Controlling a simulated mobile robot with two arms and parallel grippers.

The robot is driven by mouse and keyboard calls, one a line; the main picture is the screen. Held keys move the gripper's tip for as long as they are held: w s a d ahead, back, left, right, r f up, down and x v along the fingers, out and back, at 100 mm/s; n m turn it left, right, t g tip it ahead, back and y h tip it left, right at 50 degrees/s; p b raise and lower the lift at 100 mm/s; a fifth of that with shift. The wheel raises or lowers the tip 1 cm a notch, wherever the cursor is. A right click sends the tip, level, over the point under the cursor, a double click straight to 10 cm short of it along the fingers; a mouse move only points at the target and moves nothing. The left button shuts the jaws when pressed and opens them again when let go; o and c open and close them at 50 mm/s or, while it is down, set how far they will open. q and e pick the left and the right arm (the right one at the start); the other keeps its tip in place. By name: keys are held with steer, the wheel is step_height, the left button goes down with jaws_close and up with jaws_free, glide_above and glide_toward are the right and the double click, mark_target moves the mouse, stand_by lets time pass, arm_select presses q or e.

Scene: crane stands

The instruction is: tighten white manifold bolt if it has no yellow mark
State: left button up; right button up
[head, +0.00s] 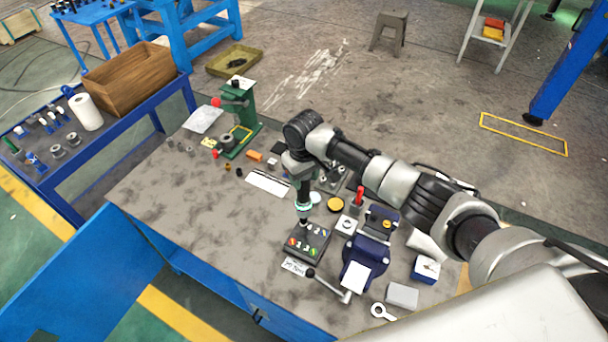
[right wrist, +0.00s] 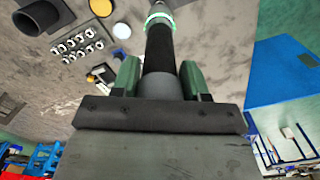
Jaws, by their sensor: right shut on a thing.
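The manifold appears to be the dark block (head: 312,243) near the bench's front edge, with small coloured bolts and white markings on its top. I cannot pick out the white bolt clearly or tell whether it has a yellow mark. My right gripper (head: 301,184) is above the block, shut on a dark cylindrical tool with a glowing green ring (head: 304,209). The tool points down at the block's top; I cannot tell whether it touches a bolt. In the right wrist view my gripper (right wrist: 158,72) has its green fingers on both sides of the tool (right wrist: 160,48). My left gripper is not in view.
A blue vise (head: 364,262) with a long handle stands right of the block. A red-handled tool (head: 358,196) and a yellow round lid (head: 335,204) are behind. A green press (head: 240,120) stands at the back left. The bench's left front is clear.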

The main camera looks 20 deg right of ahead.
steer(key=shift+f, duration=0.3)
steer(key=shift+f+p, duration=0.15)
steer(key=shift+p, duration=1.2)
stand_by(4.6)
stand_by(0.4)
steer(key=shift+r+p, duration=0.8)
steer(key=shift+r, duration=1.8)
